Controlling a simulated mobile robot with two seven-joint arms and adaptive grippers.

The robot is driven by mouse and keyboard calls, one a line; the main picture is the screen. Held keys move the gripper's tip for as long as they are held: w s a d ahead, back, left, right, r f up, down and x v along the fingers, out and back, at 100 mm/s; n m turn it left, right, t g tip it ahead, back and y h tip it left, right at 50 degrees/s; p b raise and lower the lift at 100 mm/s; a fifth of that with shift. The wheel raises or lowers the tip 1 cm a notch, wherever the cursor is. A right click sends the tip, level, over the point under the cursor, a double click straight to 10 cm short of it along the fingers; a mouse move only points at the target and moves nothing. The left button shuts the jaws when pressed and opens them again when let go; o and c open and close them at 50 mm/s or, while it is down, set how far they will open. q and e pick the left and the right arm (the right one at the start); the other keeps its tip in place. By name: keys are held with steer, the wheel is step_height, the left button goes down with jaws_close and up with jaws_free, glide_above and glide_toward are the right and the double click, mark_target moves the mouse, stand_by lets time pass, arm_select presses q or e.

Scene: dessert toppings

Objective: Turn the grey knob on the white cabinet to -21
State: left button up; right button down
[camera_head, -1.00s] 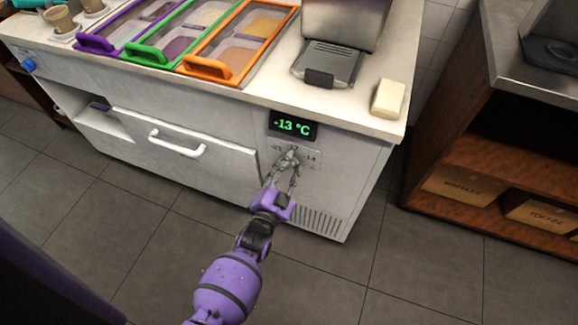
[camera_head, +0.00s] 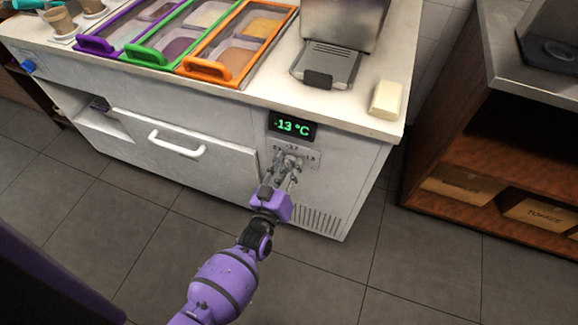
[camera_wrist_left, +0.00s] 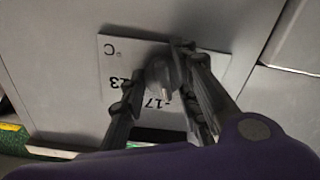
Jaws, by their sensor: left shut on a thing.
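The white cabinet (camera_head: 225,118) stands ahead with a black display (camera_head: 292,126) that reads -13 °C in green. Below it is a marked plate (camera_head: 313,158) with the grey knob, which my fingers mostly hide in the head view. My left gripper (camera_head: 289,160) is at the plate, its two fingers closed around the knob. In the left wrist view the grey knob (camera_wrist_left: 160,72) shows between the fingers of the gripper (camera_wrist_left: 163,75), in front of the plate (camera_wrist_left: 112,60) with printed numbers. My right gripper is not in view.
A white drawer handle (camera_head: 177,147) sticks out left of the knob. Vent slots (camera_head: 318,220) lie below it. A wooden shelf with boxes (camera_head: 540,212) stands at the right, with open tiled floor (camera_head: 400,260) between.

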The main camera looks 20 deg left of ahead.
arm_select(q)
steer(key=n, duration=0.5)
steer(key=shift+s+d+f+b, duration=0.2)
steer(key=shift+f+b, duration=0.1)
steer(key=shift+r+n, duration=0.1)
steer(key=shift+n, duration=1.2)
steer(key=shift+r, duration=0.1)
steer(key=o, duration=1)
steer(key=shift+o, duration=0.2)
steer(key=shift+w+r, duration=0.1)
steer(key=shift+r, duration=0.05)
steer(key=shift+a, duration=0.1)
steer(key=s, duration=1.2)
steer(key=shift+a, duration=0.15)
